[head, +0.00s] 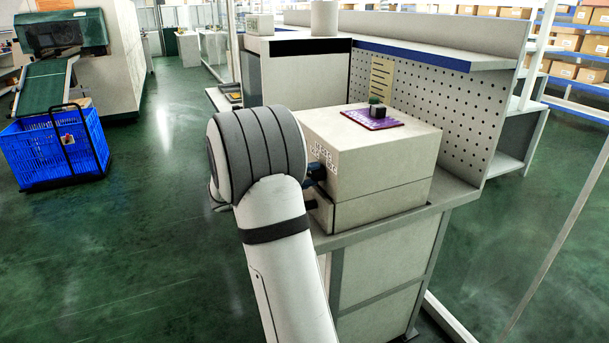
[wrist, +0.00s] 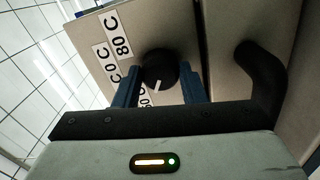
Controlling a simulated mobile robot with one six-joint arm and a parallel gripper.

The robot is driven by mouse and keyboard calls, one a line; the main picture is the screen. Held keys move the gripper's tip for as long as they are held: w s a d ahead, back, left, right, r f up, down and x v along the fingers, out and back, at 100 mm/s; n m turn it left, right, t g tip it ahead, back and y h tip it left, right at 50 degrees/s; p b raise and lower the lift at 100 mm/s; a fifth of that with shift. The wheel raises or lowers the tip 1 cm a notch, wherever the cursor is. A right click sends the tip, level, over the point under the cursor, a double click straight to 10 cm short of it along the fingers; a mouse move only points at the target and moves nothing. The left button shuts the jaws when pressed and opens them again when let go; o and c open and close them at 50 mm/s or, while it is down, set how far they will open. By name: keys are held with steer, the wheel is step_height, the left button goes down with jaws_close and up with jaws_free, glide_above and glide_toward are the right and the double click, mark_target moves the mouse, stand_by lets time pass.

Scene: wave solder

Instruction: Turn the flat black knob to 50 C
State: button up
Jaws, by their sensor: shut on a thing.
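The flat black knob (wrist: 160,68) is on the front of a beige box, which also shows in the head view (head: 385,175). A white pointer line on the knob points down in the wrist view, toward a partly hidden label reading "50 C" (wrist: 145,97). Labels "80 C" (wrist: 118,34) and "0 C" (wrist: 110,66) lie to the upper left. My gripper (wrist: 160,84) has its blue fingers on either side of the knob, shut on it. In the head view my arm hides the knob and most of the gripper.
A thick black curved handle (wrist: 262,72) stands out to the right of the knob in the wrist view. A purple board (head: 372,118) with a small dark item lies on the box. A perforated back panel (head: 430,100) rises behind the bench. A blue crate (head: 50,150) stands at left.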

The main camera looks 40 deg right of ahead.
steer(key=shift+r, duration=0.15)
steer(key=o, duration=1)
steer(key=v, duration=0.7)
steer(key=shift+a, duration=0.35)
steer(key=shift+w, duration=0.1)
steer(key=s+a+r+n+t+y+p, duration=0.2)
steer(key=s+a+y+p, duration=0.5)
steer(key=s+a, duration=0.4)
steer(key=s+a+r+n+t+y+p, duration=0.2)
steer(key=s+a+r+t+y+p, duration=0.3)
steer(key=s+a+y, duration=0.5)
steer(key=a+p, duration=0.2)
steer(key=shift+s+n+p, duration=0.35)
steer(key=shift+n, duration=0.05)
